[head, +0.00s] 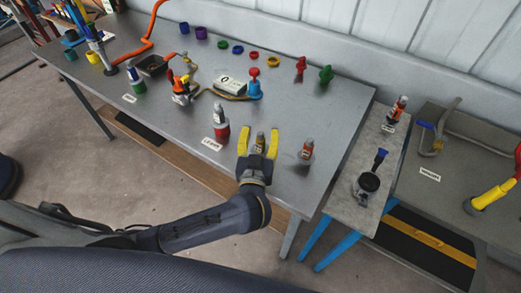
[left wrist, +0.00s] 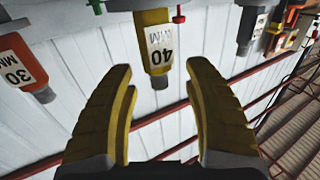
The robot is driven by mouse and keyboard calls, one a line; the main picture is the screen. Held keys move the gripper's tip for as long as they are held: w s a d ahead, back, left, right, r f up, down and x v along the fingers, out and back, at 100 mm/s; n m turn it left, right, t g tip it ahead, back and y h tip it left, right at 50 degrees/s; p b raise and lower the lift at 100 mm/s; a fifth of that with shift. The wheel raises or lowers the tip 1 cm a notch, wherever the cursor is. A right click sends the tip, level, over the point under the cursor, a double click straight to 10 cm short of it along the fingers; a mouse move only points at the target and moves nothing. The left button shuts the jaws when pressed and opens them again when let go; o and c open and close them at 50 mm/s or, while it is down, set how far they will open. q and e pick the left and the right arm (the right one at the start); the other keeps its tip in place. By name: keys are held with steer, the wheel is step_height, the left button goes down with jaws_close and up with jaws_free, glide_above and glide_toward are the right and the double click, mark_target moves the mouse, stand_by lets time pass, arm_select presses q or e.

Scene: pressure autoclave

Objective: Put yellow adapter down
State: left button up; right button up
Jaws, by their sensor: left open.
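The yellow adapter (left wrist: 156,42), marked 40 MM, shows in the left wrist view ahead of the fingers and between their lines, with a grey tip. In the head view it is a small yellow and grey piece (head: 260,140) between the fingers at the table's front edge. My left gripper (head: 258,143) has its yellow fingers spread wide, one on each side of the adapter. The wrist view shows a gap between the fingertips (left wrist: 158,75) and the adapter. Its base is partly hidden. My right gripper is not in view.
An orange adapter (left wrist: 22,62) marked 30 stands to one side; in the head view it is right of the gripper (head: 307,150). A red-based adapter (head: 220,120) stands to the left. The metal table (head: 330,110) has free room behind the gripper. A narrow side table (head: 345,200) stands at the right.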

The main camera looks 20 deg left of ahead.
arm_select(q)
steer(key=shift+w, duration=0.25)
steer(key=shift+c, duration=0.5)
jaws_close()
steer(key=shift+f, duration=0.1)
